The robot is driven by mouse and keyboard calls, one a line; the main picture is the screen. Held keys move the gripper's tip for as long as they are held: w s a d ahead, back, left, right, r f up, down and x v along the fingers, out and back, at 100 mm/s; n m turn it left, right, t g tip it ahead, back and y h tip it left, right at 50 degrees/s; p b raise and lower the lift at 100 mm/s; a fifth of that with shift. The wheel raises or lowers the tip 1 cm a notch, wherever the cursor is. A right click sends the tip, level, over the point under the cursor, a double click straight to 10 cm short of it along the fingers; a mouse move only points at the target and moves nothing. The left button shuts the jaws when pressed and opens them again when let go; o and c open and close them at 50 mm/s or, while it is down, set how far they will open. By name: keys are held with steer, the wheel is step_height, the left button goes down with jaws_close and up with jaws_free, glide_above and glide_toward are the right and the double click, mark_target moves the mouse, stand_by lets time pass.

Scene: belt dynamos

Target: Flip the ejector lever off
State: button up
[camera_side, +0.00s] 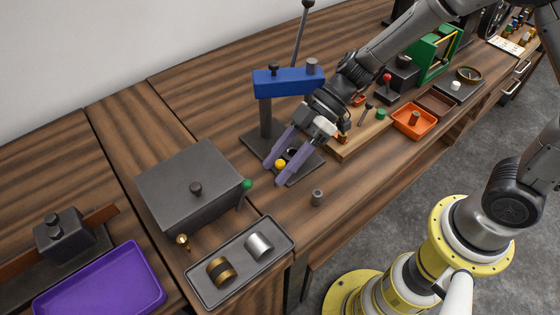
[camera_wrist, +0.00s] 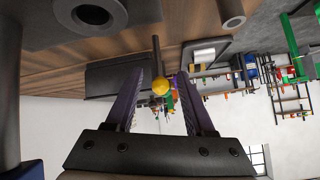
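A lever with a yellow ball knob (camera_side: 280,163) sits on the base of the blue-headed press (camera_side: 289,80); I take it for the ejector lever. In the wrist view the yellow knob (camera_wrist: 161,86) hangs on a thin dark stem between my fingers. My gripper (camera_side: 275,172) is open, its two purple fingers pointing down over the press base. In the wrist view my gripper (camera_wrist: 160,75) shows a gap on both sides of the knob. Contact with the lever cannot be seen. The lever's pivot is not clear.
A dark box (camera_side: 195,175) with a green knob stands left of the press. A grey tray (camera_side: 240,290) holds two cylinders. A small grey cylinder (camera_side: 317,197) stands near the front edge. A wooden board (camera_side: 350,148) and an orange tray (camera_side: 414,131) lie to the right.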

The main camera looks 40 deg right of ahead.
steer(key=shift+d+r, duration=0.1)
steer(key=v, duration=1.3)
steer(key=shift+d+r, duration=0.2)
steer(key=shift+d, duration=0.05)
steer(key=s+r+t+h, duration=0.2)
steer(key=s+r+h, duration=0.1)
steer(key=s+r, duration=0.45)
steer(key=s+d+f+m+t+h, duration=0.3)
steer(key=s+d+m+h, duration=0.4)
steer(key=d+m, duration=0.5)
steer(key=s+m, duration=0.1)
steer(key=m, duration=0.1)
steer(key=shift+s+d+m, duration=0.15)
steer(key=shift+s+m, duration=0.2)
steer(key=shift+m, duration=0.05)
